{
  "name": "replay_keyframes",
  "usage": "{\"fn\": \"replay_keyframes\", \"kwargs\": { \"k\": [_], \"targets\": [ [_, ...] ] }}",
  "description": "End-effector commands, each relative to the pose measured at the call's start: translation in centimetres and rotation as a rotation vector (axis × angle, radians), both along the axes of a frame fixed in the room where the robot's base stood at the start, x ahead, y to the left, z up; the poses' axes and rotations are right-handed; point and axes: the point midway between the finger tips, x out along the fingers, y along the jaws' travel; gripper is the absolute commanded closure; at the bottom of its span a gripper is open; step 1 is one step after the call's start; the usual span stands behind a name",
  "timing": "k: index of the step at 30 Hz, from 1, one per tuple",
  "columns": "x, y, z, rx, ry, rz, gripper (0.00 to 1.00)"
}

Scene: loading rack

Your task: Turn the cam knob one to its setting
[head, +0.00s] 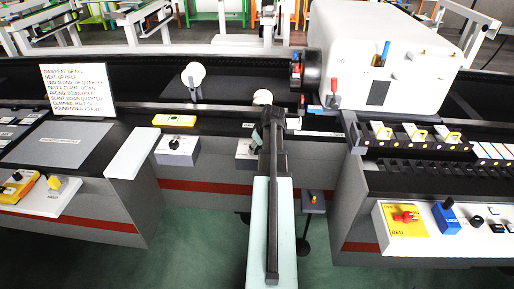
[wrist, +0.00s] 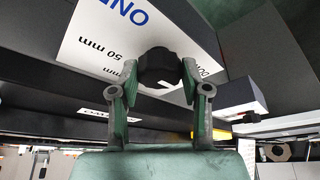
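In the wrist view a black knob (wrist: 159,68) stands out from a white label face (wrist: 95,45) marked "50 mm" and, in part, "ON"; I take it as cam knob one. My gripper (wrist: 160,80) has one finger on each side of the knob. Both fingertips look close against it, with no clear gap. In the head view my arm reaches forward to a grey box (head: 245,153) under the rail. The arm covers much of that box, and the fingers and knob are hidden there. The knob's pointer and angle cannot be made out.
A second grey box with a black knob (head: 177,146) stands to the left. A printed instruction card (head: 78,90) stands at the back left. White round discs (head: 193,74) rise behind the rail. A large white housing (head: 378,50) and a control panel (head: 450,245) are at the right.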

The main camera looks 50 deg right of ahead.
Motion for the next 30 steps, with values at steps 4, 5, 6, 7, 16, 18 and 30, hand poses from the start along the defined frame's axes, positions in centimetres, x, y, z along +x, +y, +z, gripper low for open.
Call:
{"fn": "replay_keyframes", "kwargs": {
  "k": [4, 5, 6, 7, 16, 18, 30],
  "targets": [
    [0.0, 0.0, 0.0, 0.000, 0.000, -0.001, 0.31],
    [0.0, 0.0, 0.0, 0.000, 0.000, -0.001, 0.31],
    [0.0, 0.0, 0.0, 0.000, -0.001, -0.001, 0.31],
    [0.0, 0.0, 0.0, -0.001, -0.001, -0.001, 0.31],
    [-0.4, 0.1, 1.1, -0.002, -0.003, -0.002, 0.31],
    [-0.8, 0.1, 1.9, -0.003, -0.002, -0.003, 0.31],
    [-3.5, 0.8, 8.6, -0.003, -0.002, -0.002, 0.31]
  ]
}}
